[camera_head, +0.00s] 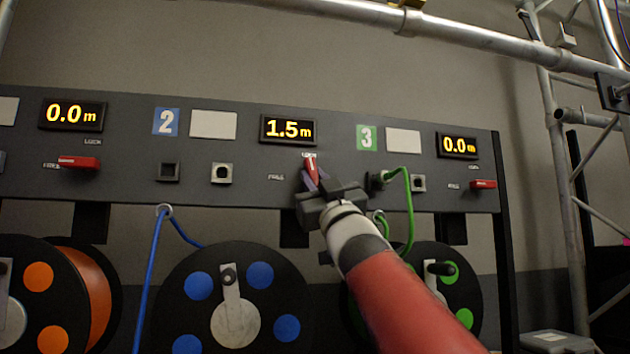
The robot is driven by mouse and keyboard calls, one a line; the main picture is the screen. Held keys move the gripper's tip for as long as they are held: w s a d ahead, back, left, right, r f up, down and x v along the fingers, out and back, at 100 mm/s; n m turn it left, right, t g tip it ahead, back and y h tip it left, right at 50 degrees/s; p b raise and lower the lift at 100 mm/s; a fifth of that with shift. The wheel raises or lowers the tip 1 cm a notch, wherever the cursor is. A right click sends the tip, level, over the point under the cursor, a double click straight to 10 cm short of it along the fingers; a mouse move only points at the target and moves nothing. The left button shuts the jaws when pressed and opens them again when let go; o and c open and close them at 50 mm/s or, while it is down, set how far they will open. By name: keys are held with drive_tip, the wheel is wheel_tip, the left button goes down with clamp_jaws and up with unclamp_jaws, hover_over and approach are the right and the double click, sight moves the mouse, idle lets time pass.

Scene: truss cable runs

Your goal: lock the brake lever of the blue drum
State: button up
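The blue drum (172,291) is a black reel with blue discs, below panel section 2. Its red brake lever (312,168) is on the panel under the 1.5 m display. The lever stands nearly upright, its top by the small label above it and away from the free label at left. My gripper (314,181) is at the lever, with purple-grey fingertips on either side of its lower part. I cannot tell whether the fingers press on it. The gripper hides the lever's base.
The other red levers, left (78,162) and right (483,184), lie level. A green cable (409,207) is plugged in just right of my gripper, above the green drum (463,318). A blue cable (151,270) hangs through a ring. Truss tubes (470,48) cross above.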

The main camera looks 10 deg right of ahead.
clamp_jaws()
drive_tip(key=shift+a+f+m+t+h+b, duration=0.15)
drive_tip(key=shift+m+t+h+b, duration=0.25)
drive_tip(key=shift+m+h+b, duration=1.65)
drive_tip(key=shift+m+h, duration=0.95)
drive_tip(key=shift+m, duration=0.1)
drive_tip(key=shift+m+h, duration=0.4)
drive_tip(key=shift+m, duration=0.1)
drive_tip(key=o, duration=0.6)
unclamp_jaws()
drive_tip(key=shift+o, duration=0.2)
drive_tip(key=b+v, duration=0.4)
drive_tip(key=v, duration=0.3)
drive_tip(key=shift+s+f+b, duration=0.2)
drive_tip(key=shift+f+b, duration=0.05)
drive_tip(key=shift+b, duration=0.15)
